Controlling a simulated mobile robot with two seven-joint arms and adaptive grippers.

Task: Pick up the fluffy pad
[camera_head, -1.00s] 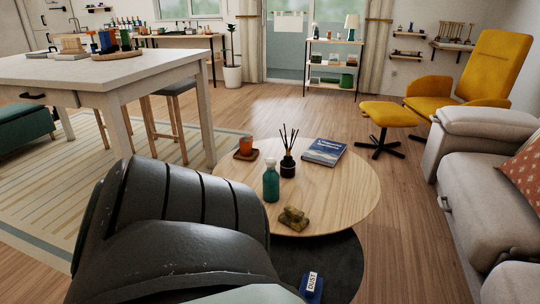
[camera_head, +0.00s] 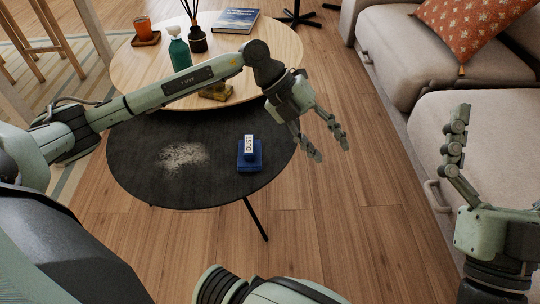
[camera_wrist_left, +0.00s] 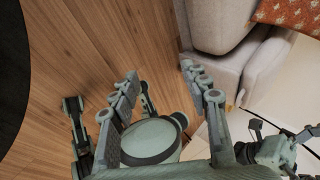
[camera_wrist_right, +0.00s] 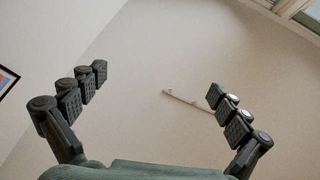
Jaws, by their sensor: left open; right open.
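A small blue pad (camera_head: 249,162) with a white block on top marked DUST lies on the dark round table (camera_head: 135,160), near its right side. It is the likeliest fluffy pad; its texture is too small to tell. My left gripper (camera_head: 329,153) is open and empty, to the right of the pad and past the table's edge in the picture. In the left wrist view its fingers (camera_wrist_left: 159,76) are apart, with floor and sofa behind. My right gripper (camera_wrist_right: 157,84) is open and empty, facing a plain wall; in the head view it shows at the right edge, pointing up.
A pale patch of dust (camera_head: 182,156) lies on the dark table. The wooden table (camera_head: 275,45) behind holds a green bottle (camera_head: 179,52), a reed diffuser (camera_head: 197,40), a book (camera_head: 236,20), an orange cup (camera_head: 143,27) and a gold object (camera_head: 216,92). A sofa (camera_head: 490,110) stands at right.

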